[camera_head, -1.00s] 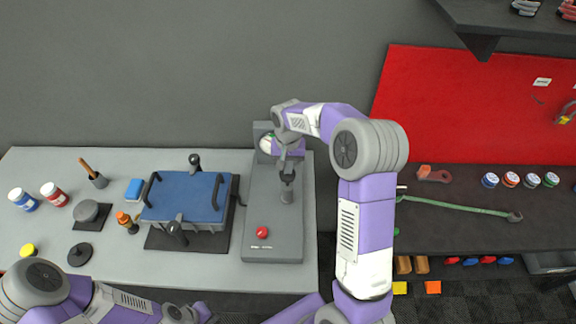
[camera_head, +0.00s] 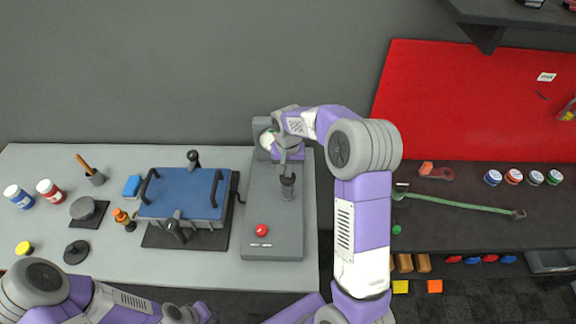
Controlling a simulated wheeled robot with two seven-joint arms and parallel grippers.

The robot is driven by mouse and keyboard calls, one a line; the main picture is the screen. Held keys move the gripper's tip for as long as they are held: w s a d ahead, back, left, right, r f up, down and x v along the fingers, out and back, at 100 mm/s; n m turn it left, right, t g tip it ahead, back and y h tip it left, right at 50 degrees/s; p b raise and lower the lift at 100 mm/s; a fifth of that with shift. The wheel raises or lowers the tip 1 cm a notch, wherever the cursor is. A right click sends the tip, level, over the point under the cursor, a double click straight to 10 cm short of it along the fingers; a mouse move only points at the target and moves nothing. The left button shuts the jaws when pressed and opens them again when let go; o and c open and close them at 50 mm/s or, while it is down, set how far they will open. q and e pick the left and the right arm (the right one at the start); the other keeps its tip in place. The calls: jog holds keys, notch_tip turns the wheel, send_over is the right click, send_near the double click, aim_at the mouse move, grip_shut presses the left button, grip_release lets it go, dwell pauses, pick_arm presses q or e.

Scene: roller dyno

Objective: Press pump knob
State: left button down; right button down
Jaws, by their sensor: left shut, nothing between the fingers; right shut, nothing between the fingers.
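A grey pump unit (camera_head: 257,205) stands on the light table, with a red button (camera_head: 262,230) near its front end and a round gauge at its back, partly hidden by my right wrist. A dark upright knob (camera_head: 287,188) rises from its right side. My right gripper (camera_head: 287,176) is shut and points down at the top of this knob; its tips touch it or are just above it, I cannot tell which. My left gripper (camera_head: 188,314) is low at the bottom edge, shut and empty, away from the pump unit.
A blue-lidded press (camera_head: 185,192) with black handles stands left of the pump unit. A dark bench with a green wrench (camera_head: 455,204) is at right.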

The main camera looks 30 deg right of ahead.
notch_tip(320, 180, up, 4)
jog(key=shift+r+p, duration=0.1)
jog(key=shift+p, duration=0.75)
notch_tip(320, 180, up, 9)
